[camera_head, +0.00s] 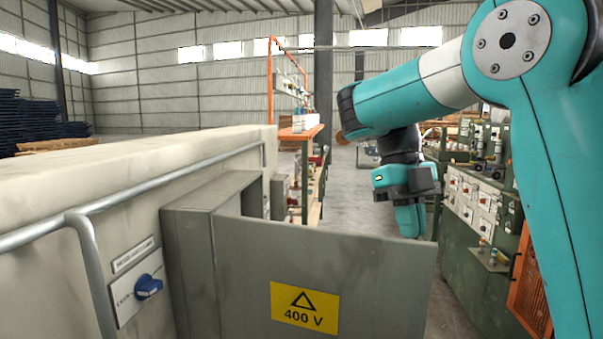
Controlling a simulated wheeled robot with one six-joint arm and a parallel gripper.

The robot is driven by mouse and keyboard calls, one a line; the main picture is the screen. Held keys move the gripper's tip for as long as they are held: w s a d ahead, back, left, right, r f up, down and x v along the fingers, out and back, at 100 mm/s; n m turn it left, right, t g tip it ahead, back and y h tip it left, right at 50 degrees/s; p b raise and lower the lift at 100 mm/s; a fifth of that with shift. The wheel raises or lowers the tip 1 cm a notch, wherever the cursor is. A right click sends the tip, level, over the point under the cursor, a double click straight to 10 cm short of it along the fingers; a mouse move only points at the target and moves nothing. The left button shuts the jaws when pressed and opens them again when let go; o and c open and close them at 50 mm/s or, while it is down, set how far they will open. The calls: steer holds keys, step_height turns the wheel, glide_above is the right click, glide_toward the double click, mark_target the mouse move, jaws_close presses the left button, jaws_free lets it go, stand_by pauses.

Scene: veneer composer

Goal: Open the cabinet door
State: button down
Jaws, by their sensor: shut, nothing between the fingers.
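The cabinet (188,235) is a grey metal box on the side of a large pale machine. Its grey door (385,280) carries a yellow 400 V warning label (305,307). The door stands swung open, jutting out to the right from the box, with its free edge at the right. My gripper (410,233) points down behind the upper right part of the door, near the free edge. It is shut and empty. The door's top edge hides its lowest part, so I cannot tell whether it touches the door.
A metal rail (150,185) runs along the pale machine (110,170), above a blue rotary switch (149,287). A green machine (480,240) with control panels and an orange mesh guard (533,290) stands at right. Open floor (350,195) lies between them.

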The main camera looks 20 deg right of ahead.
steer(key=shift+d, duration=0.2)
steer(key=w+d+r+p, duration=0.5)
steer(key=r+p, duration=0.4)
steer(key=p, duration=0.3)
steer(key=shift+w+r, duration=0.15)
steer(key=shift+w, duration=0.1)
